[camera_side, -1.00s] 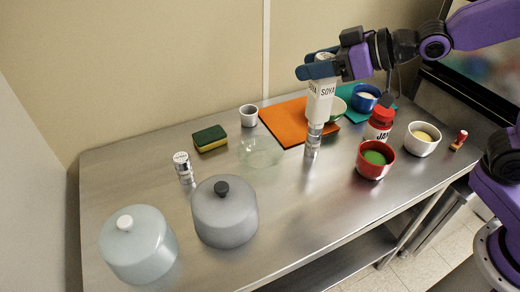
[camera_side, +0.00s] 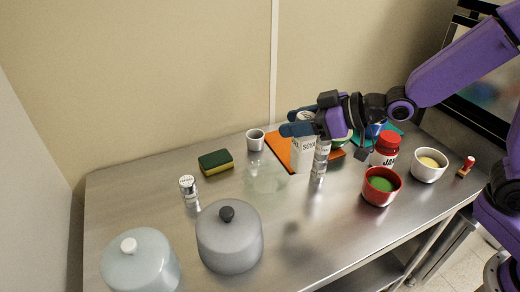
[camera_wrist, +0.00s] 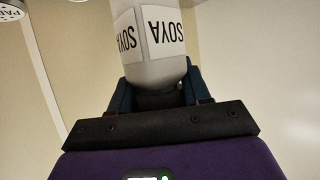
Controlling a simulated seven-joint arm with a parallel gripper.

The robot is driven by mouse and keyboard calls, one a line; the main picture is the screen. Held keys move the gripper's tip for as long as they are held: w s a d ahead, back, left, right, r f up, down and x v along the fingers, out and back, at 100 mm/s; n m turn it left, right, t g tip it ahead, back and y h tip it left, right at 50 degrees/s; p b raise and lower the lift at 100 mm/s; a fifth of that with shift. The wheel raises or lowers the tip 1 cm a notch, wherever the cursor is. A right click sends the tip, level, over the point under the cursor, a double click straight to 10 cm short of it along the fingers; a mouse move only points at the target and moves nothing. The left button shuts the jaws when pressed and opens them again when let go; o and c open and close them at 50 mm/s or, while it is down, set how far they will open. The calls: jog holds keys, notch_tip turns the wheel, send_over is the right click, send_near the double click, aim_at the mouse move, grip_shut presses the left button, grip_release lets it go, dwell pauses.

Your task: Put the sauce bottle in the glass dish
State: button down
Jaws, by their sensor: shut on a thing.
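The sauce bottle (camera_side: 303,156) is white with a SOYA label and hangs roughly upright from my gripper (camera_side: 300,122). My gripper is shut on its upper part. The wrist view shows the bottle (camera_wrist: 150,50) between the dark fingers, its lettering upside down. The glass dish (camera_side: 264,178) is clear and faint and sits on the steel table. The bottle is just right of the dish in the side view, near its rim; I cannot tell the height of its base. The dish cannot be made out in the wrist view.
A silver shaker (camera_side: 319,168) stands close right of the bottle. A grey lidded dome (camera_side: 230,240) is in front. A red bowl (camera_side: 381,188) and jam jar (camera_side: 386,148) stand to the right.

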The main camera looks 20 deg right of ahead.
jog(key=w+a+f, duration=0.4)
jog(key=w+f, duration=0.4)
jog(key=f, duration=0.3)
jog(key=shift+w+a, duration=0.3)
jog(key=shift+f, duration=0.1)
jog(key=c, duration=0.5)
grip_release()
jog(key=shift+f, duration=0.1)
jog(key=v, duration=1.2)
